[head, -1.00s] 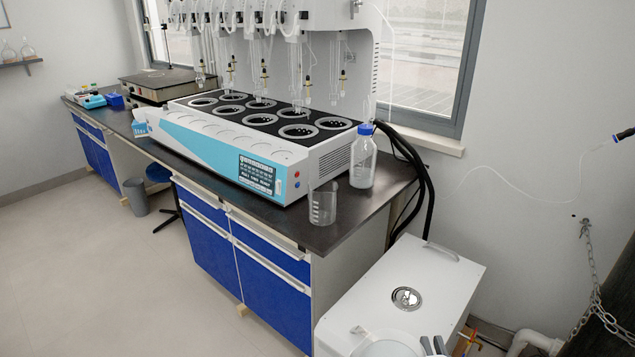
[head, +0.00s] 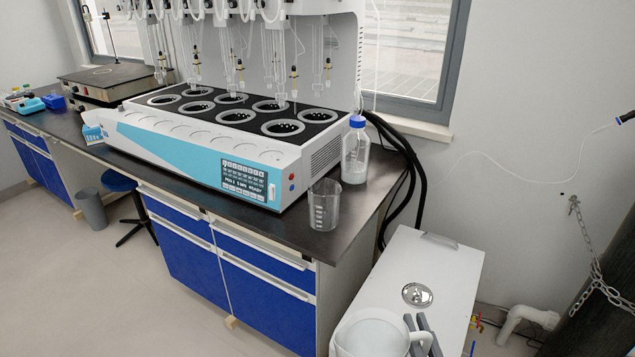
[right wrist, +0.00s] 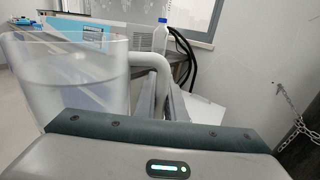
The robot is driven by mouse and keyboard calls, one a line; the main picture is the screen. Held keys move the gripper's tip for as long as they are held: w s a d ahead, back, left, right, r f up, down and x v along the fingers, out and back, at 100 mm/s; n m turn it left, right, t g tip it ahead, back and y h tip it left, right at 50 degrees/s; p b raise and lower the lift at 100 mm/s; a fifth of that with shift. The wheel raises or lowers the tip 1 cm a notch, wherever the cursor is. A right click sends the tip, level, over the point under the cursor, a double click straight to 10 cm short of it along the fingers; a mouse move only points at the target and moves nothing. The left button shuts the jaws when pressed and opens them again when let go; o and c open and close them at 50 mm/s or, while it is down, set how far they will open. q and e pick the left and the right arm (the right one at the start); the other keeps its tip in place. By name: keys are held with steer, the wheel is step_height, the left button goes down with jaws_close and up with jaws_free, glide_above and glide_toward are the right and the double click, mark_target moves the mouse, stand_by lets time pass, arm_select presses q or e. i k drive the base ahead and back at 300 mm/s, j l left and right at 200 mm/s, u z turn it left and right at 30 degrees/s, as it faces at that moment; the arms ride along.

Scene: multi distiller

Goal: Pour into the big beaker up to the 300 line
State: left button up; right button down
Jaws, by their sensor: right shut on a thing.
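A clear graduated beaker (head: 324,206) stands upright on the dark bench near its front right corner. It looks empty, and its marks are too small to read. My right gripper (head: 423,335) is at the bottom of the head view, shut on the handle of a translucent pitcher (head: 368,337). The pitcher is upright, in front of and below the beaker, well apart from it. In the right wrist view the pitcher (right wrist: 72,80) fills the left side, with what looks like clear liquid inside. My left gripper is not in view.
A blue-capped bottle (head: 356,152) stands just behind the beaker, and the distiller (head: 200,150) is to its left. A white cabinet (head: 440,275) with a round metal cap is right of the bench. Black hoses (head: 408,165) hang at the bench's right end.

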mark_target(323, 193)
steer(key=i+j, duration=0.2)
steer(key=j, duration=0.15)
steer(key=i+j+z, duration=0.1)
steer(key=j, duration=0.25)
steer(key=i+j, duration=0.3)
steer(key=j+z, duration=0.05)
